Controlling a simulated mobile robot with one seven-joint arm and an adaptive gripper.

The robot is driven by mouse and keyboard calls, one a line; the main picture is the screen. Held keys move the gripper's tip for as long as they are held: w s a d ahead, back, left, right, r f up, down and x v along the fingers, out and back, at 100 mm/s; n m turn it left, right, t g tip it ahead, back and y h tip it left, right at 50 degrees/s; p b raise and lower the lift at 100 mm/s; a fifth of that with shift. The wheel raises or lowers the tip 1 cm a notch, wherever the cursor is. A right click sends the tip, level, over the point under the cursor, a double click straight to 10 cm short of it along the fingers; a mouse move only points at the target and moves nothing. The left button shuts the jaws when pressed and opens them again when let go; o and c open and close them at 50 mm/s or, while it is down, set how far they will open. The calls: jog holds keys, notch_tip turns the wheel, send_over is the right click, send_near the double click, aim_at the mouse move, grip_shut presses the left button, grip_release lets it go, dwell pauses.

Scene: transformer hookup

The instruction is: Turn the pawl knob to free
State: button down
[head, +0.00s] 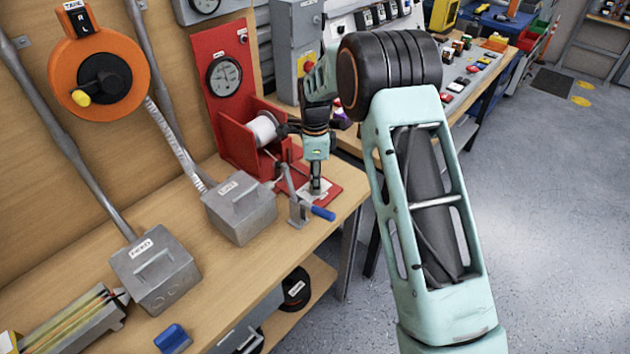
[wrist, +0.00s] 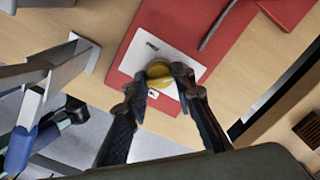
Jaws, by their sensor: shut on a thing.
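In the wrist view the pawl knob (wrist: 158,70) is a small round brass-yellow knob on a white plate (wrist: 138,58) with small dark lettering, too small to read for sure. The plate lies on a red base (wrist: 195,25). My gripper (wrist: 164,80) has one fingertip on each side of the knob and is shut on it. In the head view my gripper (head: 316,187) points straight down at the red base (head: 333,190) at the bench's right end; the knob is hidden there behind the fingers.
A crank with a blue grip (head: 322,213) stands close in front of my gripper. A red housing with a white spool (head: 263,128) is just behind. A grey box (head: 240,208) stands to the left on the wooden bench. The bench's front edge is near.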

jog(key=shift+n, duration=0.3)
jog(key=n+b, duration=0.1)
jog(key=n, duration=0.2)
jog(key=shift+n, duration=0.4)
jog(key=n, duration=0.4)
jog(key=shift+n+b, duration=0.3)
jog(key=shift+b, duration=0.05)
jog(key=n, duration=0.8)
jog(key=shift+n, duration=0.3)
jog(key=c, duration=1.6)
grip_release()
